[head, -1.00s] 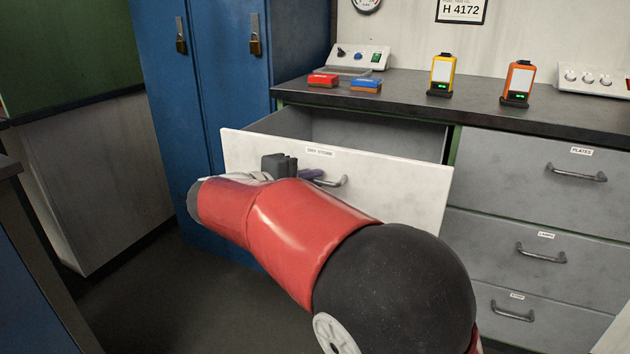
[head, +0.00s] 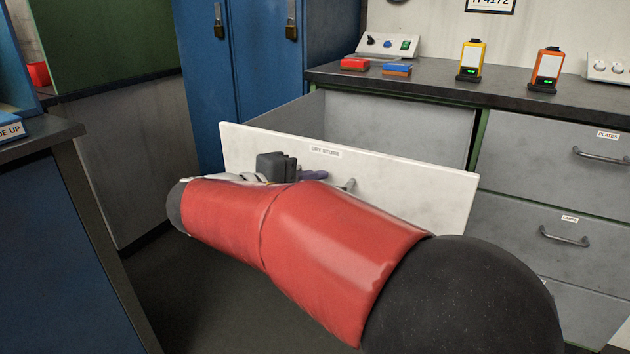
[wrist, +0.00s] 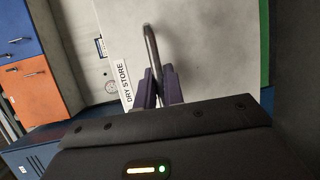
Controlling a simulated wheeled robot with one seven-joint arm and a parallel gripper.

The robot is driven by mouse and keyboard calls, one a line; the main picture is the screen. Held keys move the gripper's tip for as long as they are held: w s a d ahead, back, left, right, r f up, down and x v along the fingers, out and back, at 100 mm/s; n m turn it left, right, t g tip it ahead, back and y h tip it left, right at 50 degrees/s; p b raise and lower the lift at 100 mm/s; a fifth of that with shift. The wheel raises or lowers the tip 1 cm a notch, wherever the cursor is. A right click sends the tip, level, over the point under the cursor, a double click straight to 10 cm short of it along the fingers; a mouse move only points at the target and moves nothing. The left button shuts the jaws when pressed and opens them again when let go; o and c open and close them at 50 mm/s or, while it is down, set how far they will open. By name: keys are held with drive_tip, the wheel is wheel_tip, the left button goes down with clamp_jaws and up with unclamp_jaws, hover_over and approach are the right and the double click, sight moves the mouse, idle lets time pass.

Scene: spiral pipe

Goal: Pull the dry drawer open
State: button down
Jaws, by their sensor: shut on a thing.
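The dry drawer (head: 420,190) has a white front labelled "DRY STORE" and stands well out from the counter, with its grey inside showing. Its metal bar handle (wrist: 152,55) runs between the two dark fingers of my gripper (wrist: 158,88) in the wrist view. My gripper is shut on the handle. In the head view my gripper (head: 312,175) is at the drawer front, and my red arm hides its lower part and most of the handle. The drawer label also shows in the wrist view (wrist: 126,84).
Grey drawers (head: 560,190) with handles stand to the right. The dark countertop (head: 430,88) holds a red block, a blue block, a yellow device and an orange device. Blue lockers (head: 262,60) stand behind. A blue cabinet (head: 60,250) is near on the left, with dark floor between.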

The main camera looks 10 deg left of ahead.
drive_tip(key=c, duration=1.5)
unclamp_jaws()
drive_tip(key=v, duration=0.7)
drive_tip(key=shift+s+a, duration=0.25)
drive_tip(key=shift+a, duration=0.05)
drive_tip(key=shift+r, duration=0.1)
